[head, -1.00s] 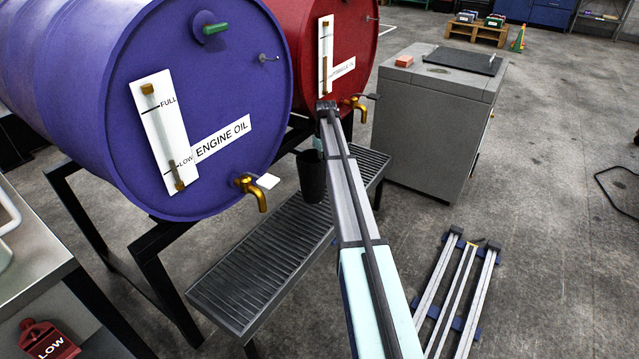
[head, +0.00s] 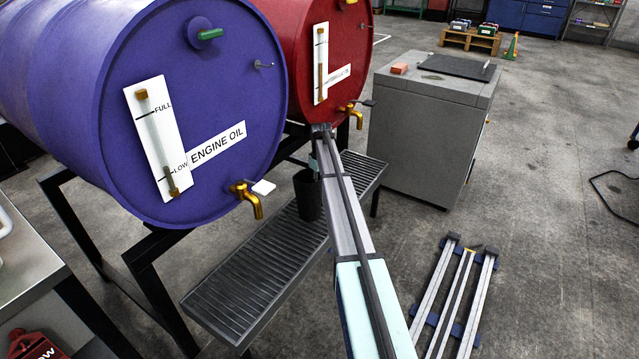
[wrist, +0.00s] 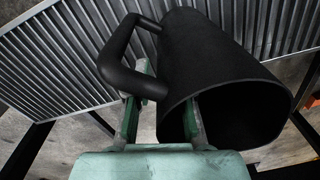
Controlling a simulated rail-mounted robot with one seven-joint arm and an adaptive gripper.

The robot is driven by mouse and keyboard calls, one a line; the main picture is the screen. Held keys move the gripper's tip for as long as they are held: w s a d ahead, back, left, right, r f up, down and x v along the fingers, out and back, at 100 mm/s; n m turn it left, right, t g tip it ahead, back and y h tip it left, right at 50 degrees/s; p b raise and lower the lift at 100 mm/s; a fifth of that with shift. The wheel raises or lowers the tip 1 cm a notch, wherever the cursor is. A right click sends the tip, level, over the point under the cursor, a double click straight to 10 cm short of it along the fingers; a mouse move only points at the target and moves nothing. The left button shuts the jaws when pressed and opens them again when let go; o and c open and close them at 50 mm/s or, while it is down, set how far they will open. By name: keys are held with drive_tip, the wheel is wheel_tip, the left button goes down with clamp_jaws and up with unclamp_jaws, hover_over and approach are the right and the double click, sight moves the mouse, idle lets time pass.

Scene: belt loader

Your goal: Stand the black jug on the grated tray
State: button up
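The tray's slats (wrist: 60,62) lie beyond the jug.
A purple engine-oil drum (head: 210,105) with a brass tap (head: 247,197) overhangs the tray's near half. A grey cabinet (head: 425,135) stands right of the tray.

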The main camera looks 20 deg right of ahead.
idle(0.3)
wheel_tip(320, 180, up, 12)
drive_tip(key=p, duration=0.2)
drive_tip(key=shift+d+r+p, duration=0.15)
drive_tip(key=shift+d+p, duration=0.05)
drive_tip(key=shift+p, duration=0.1)
